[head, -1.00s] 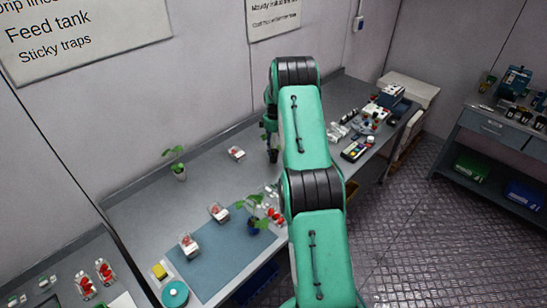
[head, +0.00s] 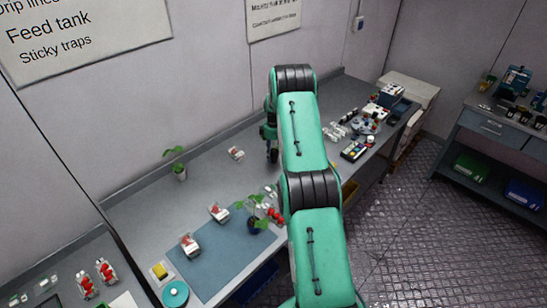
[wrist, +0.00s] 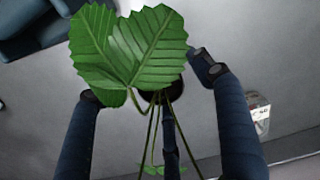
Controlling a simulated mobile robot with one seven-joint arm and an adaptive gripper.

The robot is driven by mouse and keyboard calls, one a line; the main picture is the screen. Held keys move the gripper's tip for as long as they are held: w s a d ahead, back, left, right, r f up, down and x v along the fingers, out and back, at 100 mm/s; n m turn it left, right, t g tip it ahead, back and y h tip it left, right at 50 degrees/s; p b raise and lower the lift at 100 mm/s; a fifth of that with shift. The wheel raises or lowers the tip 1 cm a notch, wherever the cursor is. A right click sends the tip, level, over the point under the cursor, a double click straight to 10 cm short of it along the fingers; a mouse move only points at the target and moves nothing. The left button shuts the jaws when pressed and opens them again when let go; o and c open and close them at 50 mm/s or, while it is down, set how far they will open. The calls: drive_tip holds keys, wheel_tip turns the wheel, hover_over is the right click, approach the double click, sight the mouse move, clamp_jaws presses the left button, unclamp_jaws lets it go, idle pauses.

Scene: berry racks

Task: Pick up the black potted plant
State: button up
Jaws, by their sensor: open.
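The black potted plant shows in the wrist view, with broad green leaves (wrist: 130,45) close to the camera. Part of its black pot (wrist: 176,86) shows beneath the leaves; the rest is hidden. My gripper (wrist: 148,82) is open, with its dark fingers on either side of the plant. I cannot tell whether a finger touches the pot or leaves. In the head view my gripper (head: 271,152) is low over the bench beside my arm, and the black-potted plant is not clearly visible there.
Several berry punnets (head: 219,213) lie around a blue mat (head: 215,262). Boxes and small items (head: 355,150) crowd the bench's right end.

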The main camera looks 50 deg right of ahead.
sight(274, 153)
drive_tip(key=c, duration=1.3)
drive_tip(key=shift+r, duration=0.1)
drive_tip(key=shift+r, duration=1.05)
drive_tip(key=shift+s+a+r, duration=0.2)
drive_tip(key=shift+s+r, duration=0.1)
drive_tip(key=shift+r, duration=0.35)
drive_tip(key=s+a+r+b, duration=0.1)
drive_tip(key=s+a, duration=0.8)
drive_tip(key=s, duration=0.3)
drive_tip(key=shift+a+r+b, duration=0.2)
drive_tip(key=shift+b, duration=0.1)
